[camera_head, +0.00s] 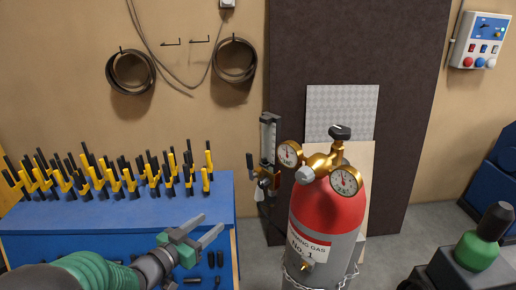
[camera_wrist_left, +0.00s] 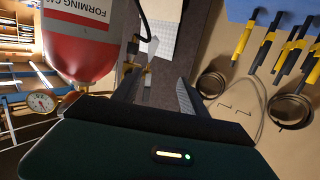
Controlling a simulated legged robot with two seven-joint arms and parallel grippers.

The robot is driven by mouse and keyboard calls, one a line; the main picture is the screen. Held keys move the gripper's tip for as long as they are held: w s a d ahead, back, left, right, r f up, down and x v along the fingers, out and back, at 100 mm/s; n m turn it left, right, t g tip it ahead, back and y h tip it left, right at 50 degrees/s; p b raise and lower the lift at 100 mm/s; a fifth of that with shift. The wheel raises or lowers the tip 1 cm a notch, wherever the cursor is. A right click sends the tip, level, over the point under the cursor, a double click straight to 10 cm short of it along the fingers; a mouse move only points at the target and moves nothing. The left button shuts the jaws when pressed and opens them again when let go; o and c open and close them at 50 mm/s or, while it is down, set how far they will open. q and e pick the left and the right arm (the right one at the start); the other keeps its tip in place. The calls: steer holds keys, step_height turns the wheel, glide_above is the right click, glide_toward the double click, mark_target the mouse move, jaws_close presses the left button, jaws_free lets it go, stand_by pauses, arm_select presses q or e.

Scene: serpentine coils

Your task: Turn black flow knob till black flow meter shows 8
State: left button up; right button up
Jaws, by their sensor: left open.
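The flow meter (camera_head: 268,138) is a slim upright tube with brass fittings, beside the dark panel and left of the gas cylinder. A small black knob (camera_head: 249,160) sticks out on its left side. The reading on the tube is too small to tell. My left gripper (camera_head: 212,224) is open and empty, in front of the blue bench, below and left of the meter and apart from it. In the left wrist view its fingers (camera_wrist_left: 158,80) are spread. Brass and black fittings (camera_wrist_left: 133,66) show partly behind one finger there.
A red and grey gas cylinder (camera_head: 325,210) with two brass gauges and a black top knob stands right of the meter. Yellow and black clamps (camera_head: 110,178) line the blue bench (camera_head: 190,207). Coils (camera_head: 131,72) hang on the wall. A green-topped object (camera_head: 480,247) stands lower right.

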arm_select(q)
step_height(320, 180, up, 6)
steer(key=s+d+f+m+h+p, duration=0.1)
steer(key=s+d+m+h, duration=0.1)
steer(key=h, duration=0.1)
steer(key=p, duration=0.7)
glide_toward(261, 184)
steer(key=shift+g+h, duration=0.3)
steer(key=x, duration=0.8)
steer(key=shift+w+a, duration=0.1)
steer(key=shift+w, duration=0.3)
steer(key=shift+w+f, duration=0.15)
arm_select(e)
steer(key=w+v, duration=0.2)
steer(key=v, duration=0.7)
steer(key=shift+r, duration=0.6)
arm_select(q)
steer(key=shift+c, duration=0.3)
jaws_close()
arm_select(e)
steer(key=shift+s, duration=0.1)
